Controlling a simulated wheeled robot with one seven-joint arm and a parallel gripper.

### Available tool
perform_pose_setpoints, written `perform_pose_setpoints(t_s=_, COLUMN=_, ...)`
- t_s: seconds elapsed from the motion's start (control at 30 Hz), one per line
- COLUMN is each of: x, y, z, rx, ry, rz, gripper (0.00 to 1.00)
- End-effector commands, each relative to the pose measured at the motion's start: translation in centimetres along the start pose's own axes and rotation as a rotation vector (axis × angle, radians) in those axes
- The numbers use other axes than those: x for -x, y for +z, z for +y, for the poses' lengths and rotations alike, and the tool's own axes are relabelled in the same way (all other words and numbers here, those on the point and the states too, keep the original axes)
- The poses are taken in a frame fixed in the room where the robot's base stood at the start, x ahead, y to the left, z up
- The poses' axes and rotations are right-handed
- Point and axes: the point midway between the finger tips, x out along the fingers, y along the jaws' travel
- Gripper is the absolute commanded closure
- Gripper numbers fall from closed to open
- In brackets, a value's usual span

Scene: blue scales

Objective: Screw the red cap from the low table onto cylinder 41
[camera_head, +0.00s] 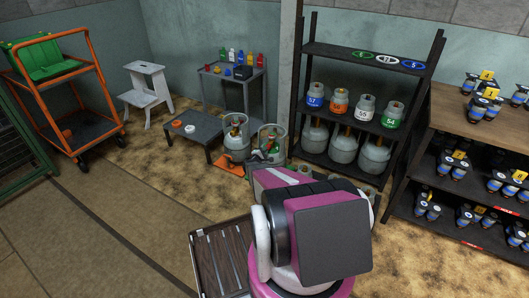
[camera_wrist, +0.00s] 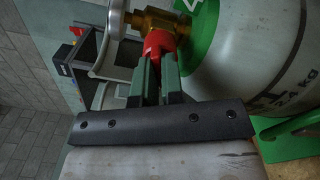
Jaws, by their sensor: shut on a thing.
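My gripper (camera_wrist: 158,62) is shut on a red cap (camera_wrist: 158,42) in the wrist view. The cap sits against the brass valve (camera_wrist: 153,20) of a pale grey cylinder (camera_wrist: 255,60) with a green label. I cannot tell how far the cap is threaded on. In the head view this appears to be the right one of two cylinders (camera_head: 270,147) beside the low table, partly behind my arm. Its number is not readable. The low table (camera_head: 200,142) holds an orange-red round piece (camera_head: 177,124) and a white one (camera_head: 190,129).
Another cylinder (camera_head: 236,145) stands close left, by an orange base (camera_head: 228,167). A green base (camera_wrist: 292,132) lies under the cylinder I face. A dark rack (camera_head: 330,95) with several cylinders stands right, a step stool (camera_head: 150,92) and orange cart (camera_head: 97,75) left. Floor at front left is clear.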

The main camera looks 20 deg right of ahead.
Motion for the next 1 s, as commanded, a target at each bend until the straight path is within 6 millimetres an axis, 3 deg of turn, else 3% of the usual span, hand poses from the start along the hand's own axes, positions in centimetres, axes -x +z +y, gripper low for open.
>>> perform_pose_setpoints(t_s=0.13, x=-0.01, y=-0.01, z=0.01, rx=-0.091, ry=0.0, rz=0.001, gripper=1.0)
perform_pose_setpoints(t_s=0.47, x=-0.01, y=-0.01, z=0.01, rx=-0.11, ry=0.0, rz=0.001, gripper=1.0)
perform_pose_setpoints(t_s=0.8, x=-0.07, y=-0.01, z=0.0, rx=-0.38, ry=0.0, rz=0.001, gripper=1.0)
perform_pose_setpoints(t_s=1.0, x=-0.08, y=-0.01, z=0.01, rx=-0.403, ry=0.0, rz=0.001, gripper=1.0)
